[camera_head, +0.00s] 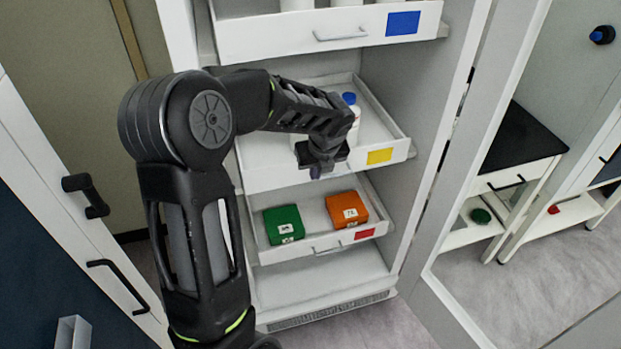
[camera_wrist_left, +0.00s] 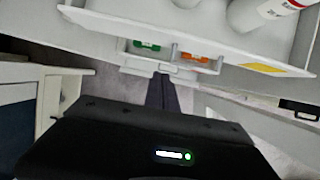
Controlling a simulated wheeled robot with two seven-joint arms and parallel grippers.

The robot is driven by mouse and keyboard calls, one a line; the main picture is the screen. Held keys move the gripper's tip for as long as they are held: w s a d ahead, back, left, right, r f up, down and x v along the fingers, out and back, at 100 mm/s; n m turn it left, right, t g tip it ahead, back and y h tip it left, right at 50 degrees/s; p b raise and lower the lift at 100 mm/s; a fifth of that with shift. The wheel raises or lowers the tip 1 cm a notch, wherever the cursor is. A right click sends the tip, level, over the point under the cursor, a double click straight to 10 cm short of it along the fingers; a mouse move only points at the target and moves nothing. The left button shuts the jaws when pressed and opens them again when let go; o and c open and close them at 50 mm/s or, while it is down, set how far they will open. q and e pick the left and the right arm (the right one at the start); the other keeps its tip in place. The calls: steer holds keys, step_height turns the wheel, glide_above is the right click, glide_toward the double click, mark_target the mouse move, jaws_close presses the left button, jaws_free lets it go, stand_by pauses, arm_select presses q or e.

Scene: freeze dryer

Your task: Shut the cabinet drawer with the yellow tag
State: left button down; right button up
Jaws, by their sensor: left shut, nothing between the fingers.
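The drawer with the yellow tag (camera_head: 262,179) is the white pull-out shelf at mid-height in the cabinet, and it is pulled out. Its yellow tag (camera_head: 380,156) is at the right end of its front, and the tag also shows in the left wrist view (camera_wrist_left: 264,69). A white bottle with a blue cap (camera_head: 350,100) stands in this drawer, partly behind my arm. My left gripper (camera_head: 316,173) is shut and empty, close to the middle of the drawer front, hiding its handle in the head view. In the left wrist view the fingers (camera_wrist_left: 162,88) are beside the handle (camera_wrist_left: 196,60). Contact cannot be told.
Below is a pulled-out drawer with a red tag (camera_head: 364,234), holding a green box (camera_head: 284,225) and an orange box (camera_head: 347,209). Above is a drawer with a blue tag (camera_head: 403,23). An open cabinet door (camera_head: 455,200) stands at the right.

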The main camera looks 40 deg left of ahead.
arm_select(q)
steer(key=v, duration=0.4)
steer(key=shift+s+d+r, duration=0.1)
steer(key=shift+s+r, duration=0.05)
steer(key=shift+r, duration=0.05)
stand_by(0.3)
steer(key=w+d+f+n+t+h, duration=0.3)
steer(key=w+d+n, duration=0.1)
steer(key=d+n, duration=0.35)
steer(key=s+d+f+n+h, duration=0.3)
steer(key=d+f+n, duration=0.9)
steer(key=d+f, duration=0.2)
steer(key=s+d+f+n+g, duration=0.1)
steer(key=s+d+f+n, duration=0.1)
steer(key=s+f, duration=0.3)
steer(key=s+d+f+n+g+h, duration=0.1)
steer(key=s+d+f, duration=0.4)
steer(key=s, duration=0.5)
steer(key=s+d+f+n+g, duration=0.2)
steer(key=s+d+f+n, duration=0.2)
steer(key=s, duration=0.4)
steer(key=shift+s+f+g+h, duration=0.2)
steer(key=shift+f+g+h, duration=0.2)
steer(key=shift+f, duration=0.4)
